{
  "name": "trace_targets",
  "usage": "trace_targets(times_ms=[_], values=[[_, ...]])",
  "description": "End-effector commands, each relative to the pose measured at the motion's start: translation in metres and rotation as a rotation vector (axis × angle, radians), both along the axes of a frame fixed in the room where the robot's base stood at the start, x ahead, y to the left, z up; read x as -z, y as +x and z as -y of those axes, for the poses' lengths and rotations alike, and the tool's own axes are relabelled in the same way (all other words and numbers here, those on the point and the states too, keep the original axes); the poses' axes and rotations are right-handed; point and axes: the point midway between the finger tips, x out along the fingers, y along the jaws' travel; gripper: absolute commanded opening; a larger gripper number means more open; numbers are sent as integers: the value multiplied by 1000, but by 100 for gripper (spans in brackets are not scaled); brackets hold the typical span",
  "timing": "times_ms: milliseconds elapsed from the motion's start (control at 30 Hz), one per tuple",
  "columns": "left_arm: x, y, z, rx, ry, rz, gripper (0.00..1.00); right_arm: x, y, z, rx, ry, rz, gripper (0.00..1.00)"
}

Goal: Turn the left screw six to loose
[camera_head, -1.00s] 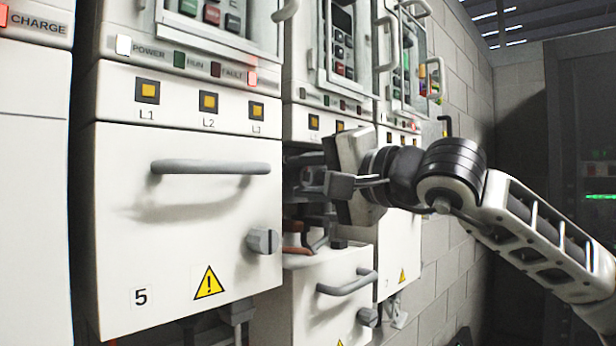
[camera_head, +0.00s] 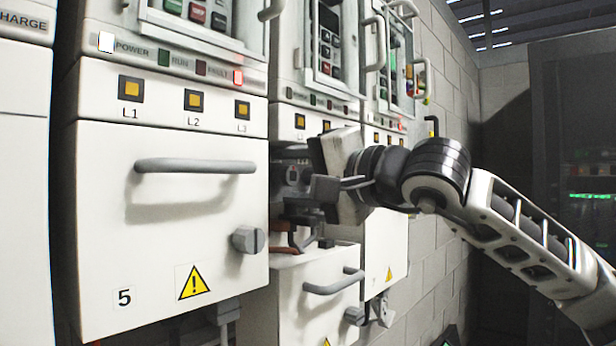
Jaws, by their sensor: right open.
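Drive six's opened bay (camera_head: 291,160) shows as a dark gap just right of panel 5, with dark parts inside. Its lowered front cover (camera_head: 318,300) hangs below; its number does not show. My right gripper (camera_head: 312,190) reaches in from the right and is open at the mouth of this bay. Its grey fingers overlap the dark parts, so I cannot tell whether they touch. The left screw cannot be made out; gripper and shadow cover that area. Reddish-brown pieces (camera_head: 310,243) show at the bay's lower edge. My left gripper is not in view.
Closed panel 5 (camera_head: 165,240) stands close on the left, with a protruding handle (camera_head: 195,166) and a grey knob (camera_head: 248,239). Panel 7 (camera_head: 385,235) is beyond my right gripper. A block wall (camera_head: 440,260) runs behind on the right.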

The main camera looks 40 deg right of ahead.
Motion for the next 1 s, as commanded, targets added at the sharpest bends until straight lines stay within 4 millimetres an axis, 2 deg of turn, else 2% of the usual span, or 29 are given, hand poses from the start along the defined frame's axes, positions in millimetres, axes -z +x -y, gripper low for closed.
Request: trace_targets(times_ms=[167,267,500,700,833,1000], values=[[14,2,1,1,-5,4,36,4,-14,2,5,-2,5,49],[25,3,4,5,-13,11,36,7,-32,4,5,-2,9,49],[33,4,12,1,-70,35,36,5,-92,8,4,-1,10,49],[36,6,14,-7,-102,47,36,3,-133,12,1,-1,5,49],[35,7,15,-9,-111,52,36,1,-149,13,1,0,3,49],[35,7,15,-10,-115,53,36,0,-158,13,0,-1,-1,49]])
